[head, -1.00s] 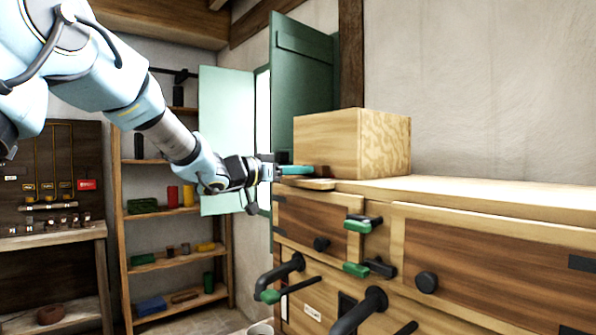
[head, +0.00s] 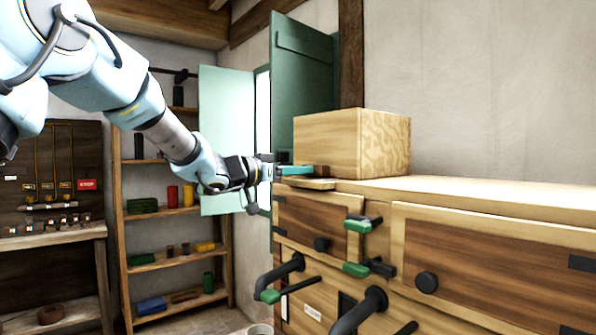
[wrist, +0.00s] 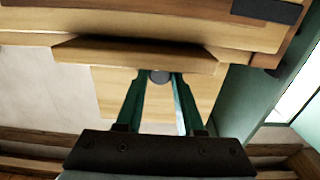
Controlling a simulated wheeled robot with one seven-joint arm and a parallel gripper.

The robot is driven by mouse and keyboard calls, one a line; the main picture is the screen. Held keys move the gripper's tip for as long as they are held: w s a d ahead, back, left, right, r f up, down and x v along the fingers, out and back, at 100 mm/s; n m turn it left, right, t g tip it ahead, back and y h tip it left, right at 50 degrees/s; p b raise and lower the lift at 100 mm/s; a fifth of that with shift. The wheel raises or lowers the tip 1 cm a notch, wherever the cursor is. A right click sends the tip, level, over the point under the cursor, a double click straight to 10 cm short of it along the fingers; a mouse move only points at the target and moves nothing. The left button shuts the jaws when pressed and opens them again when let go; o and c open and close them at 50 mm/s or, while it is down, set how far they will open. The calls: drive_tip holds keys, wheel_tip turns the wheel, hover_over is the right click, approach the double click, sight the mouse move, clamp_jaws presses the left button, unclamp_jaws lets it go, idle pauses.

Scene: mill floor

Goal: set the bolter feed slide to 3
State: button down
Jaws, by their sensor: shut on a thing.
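My gripper (head: 303,170) is at the left end of the cabinet top, just in front of the pale wooden box. The knob sits against a wooden ledge (wrist: 120,55), which looks like the feed slide. In the head view a thin wooden board (head: 318,184) lies just under the fingers. The knob is hidden by the fingers in the head view. No scale or number marks are readable on the slide.
The pale wooden box (head: 375,143) stands behind the gripper. Green-tipped handles (head: 357,226) and black pipes (head: 366,312) stick out from the cabinet front (head: 480,255) below. A green shutter (head: 300,75) stands open behind. Shelves (head: 165,209) with coloured items are at the left.

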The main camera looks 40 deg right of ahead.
drive_tip(key=a, duration=0.6)
drive_tip(key=shift+w+a+p, duration=0.15)
drive_tip(key=shift+w+p, duration=0.1)
drive_tip(key=shift+p, duration=0.15)
drive_tip(key=shift+f, duration=0.15)
drive_tip(key=c, duration=1)
unclamp_jaws()
drive_tip(key=shift+o, duration=0.8)
drive_tip(key=shift+a, duration=0.2)
drive_tip(key=shift+o, duration=1.4)
drive_tip(key=shift+d, duration=0.1)
